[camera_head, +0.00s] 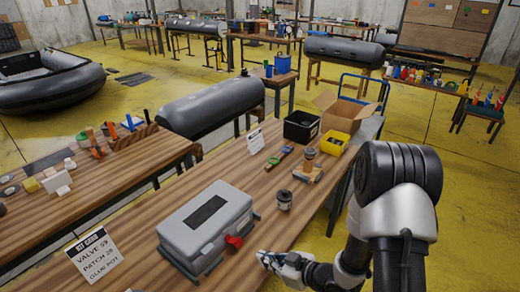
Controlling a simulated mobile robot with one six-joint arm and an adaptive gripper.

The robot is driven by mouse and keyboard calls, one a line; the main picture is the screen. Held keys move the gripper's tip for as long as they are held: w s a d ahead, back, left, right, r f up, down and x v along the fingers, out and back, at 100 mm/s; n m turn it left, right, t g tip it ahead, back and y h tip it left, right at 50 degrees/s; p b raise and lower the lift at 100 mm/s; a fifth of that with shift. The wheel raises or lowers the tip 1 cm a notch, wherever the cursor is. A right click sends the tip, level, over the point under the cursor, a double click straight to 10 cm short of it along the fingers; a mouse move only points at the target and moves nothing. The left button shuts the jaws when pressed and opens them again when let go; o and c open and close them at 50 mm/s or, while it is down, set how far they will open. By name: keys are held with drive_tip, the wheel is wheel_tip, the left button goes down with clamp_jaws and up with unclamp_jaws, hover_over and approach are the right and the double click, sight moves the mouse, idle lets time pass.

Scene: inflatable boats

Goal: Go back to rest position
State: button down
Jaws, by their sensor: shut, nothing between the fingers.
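My gripper (274,260) is at the end of my arm, low in the picture, just right of the grey case. It is small here and its fingers are close together with nothing between them. It is near the wooden bench top (262,215); whether it touches the surface I cannot tell. My arm comes in from the lower right and bends over the bench's right edge.
A closed grey case (190,232) with a red latch is beside my gripper. A dark round part (284,200), a brown cup-like item (309,163), a black bin (301,127), a yellow bin (333,143) and an open cardboard box (340,112) stand further back. Yellow floor lies right.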

drive_tip(key=shift+w+d+r, duration=0.25)
drive_tip(key=shift+w+r, duration=0.05)
drive_tip(key=w+d+r+m+t+h, duration=0.1)
drive_tip(key=w+d+r+h, duration=0.1)
drive_tip(key=d+r+h, duration=0.15)
drive_tip(key=w+d+r+m+h, duration=0.1)
drive_tip(key=w+d+r+h, duration=0.1)
drive_tip(key=d+r, duration=0.3)
drive_tip(key=s+d+r+m+h, duration=0.3)
drive_tip(key=s+d+r+h, duration=0.15)
drive_tip(key=r, duration=0.45)
drive_tip(key=s+a+r+m+g, duration=0.1)
drive_tip(key=s+r, duration=0.3)
drive_tip(key=s, duration=0.7)
drive_tip(key=s+a+r+m+g, duration=0.1)
drive_tip(key=s+r+m+g, duration=0.2)
drive_tip(key=s, duration=0.9)
wheel_tip(320, 180, up, 2)
drive_tip(key=shift+a+m+y, duration=0.3)
drive_tip(key=shift+a+m, duration=0.05)
drive_tip(key=shift+m, duration=0.25)
